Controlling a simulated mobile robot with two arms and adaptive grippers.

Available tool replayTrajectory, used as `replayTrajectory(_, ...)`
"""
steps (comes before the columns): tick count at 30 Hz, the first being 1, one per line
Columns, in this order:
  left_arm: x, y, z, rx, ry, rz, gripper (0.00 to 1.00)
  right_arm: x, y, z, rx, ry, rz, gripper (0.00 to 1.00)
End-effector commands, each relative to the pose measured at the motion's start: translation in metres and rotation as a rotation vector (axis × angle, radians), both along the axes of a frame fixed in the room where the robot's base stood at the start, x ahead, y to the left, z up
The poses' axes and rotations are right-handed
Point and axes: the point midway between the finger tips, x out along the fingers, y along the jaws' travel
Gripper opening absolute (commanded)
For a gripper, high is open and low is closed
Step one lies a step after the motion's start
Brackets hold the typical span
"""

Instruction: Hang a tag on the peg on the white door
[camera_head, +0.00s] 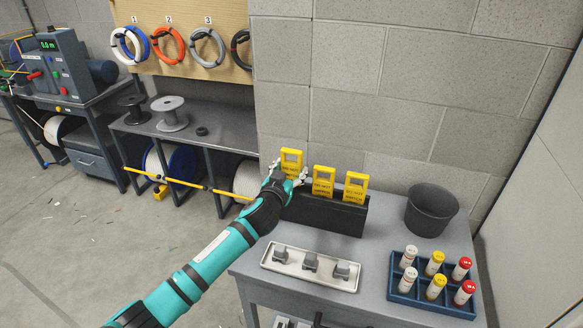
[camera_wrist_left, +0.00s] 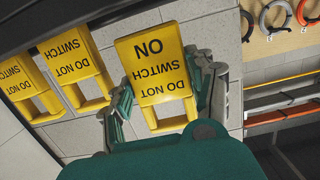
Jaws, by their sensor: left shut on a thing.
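Three yellow tags with black "DO NOT SWITCH" lettering and a loop opening at the top stand at a black holder (camera_head: 335,213) on the grey table. My left gripper (camera_head: 287,172) is shut on the leftmost tag (camera_head: 291,160). In the left wrist view the held tag (camera_wrist_left: 155,62) sits between the fingers (camera_wrist_left: 160,100), with the other tags, the middle one (camera_wrist_left: 75,62) and the end one (camera_wrist_left: 25,85), beside it. I cannot tell whether the held tag's lower end is still in the holder. The white door and its peg are not recognisable in view. My right gripper is not in view.
On the table (camera_head: 375,258) stand a white tray (camera_head: 272,262) with grey parts, a blue crate (camera_head: 428,302) of capped tubes and a dark bucket (camera_head: 431,210). A yellow bar (camera_head: 180,181) crosses before the shelf. Cable coils hang at the back. Floor at left is mostly clear.

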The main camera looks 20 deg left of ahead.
Motion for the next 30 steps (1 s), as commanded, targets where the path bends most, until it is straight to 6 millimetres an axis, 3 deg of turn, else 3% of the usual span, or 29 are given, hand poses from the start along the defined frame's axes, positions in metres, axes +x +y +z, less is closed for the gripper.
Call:
replayTrajectory(18, -0.06, 0.002, 0.018, -0.001, 0.0, 0.001, 0.25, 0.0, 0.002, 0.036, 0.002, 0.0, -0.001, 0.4)
replayTrajectory(30, -0.068, 0.003, 0.019, 0.0, -0.002, 0.002, 0.25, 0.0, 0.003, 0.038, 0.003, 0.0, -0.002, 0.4)
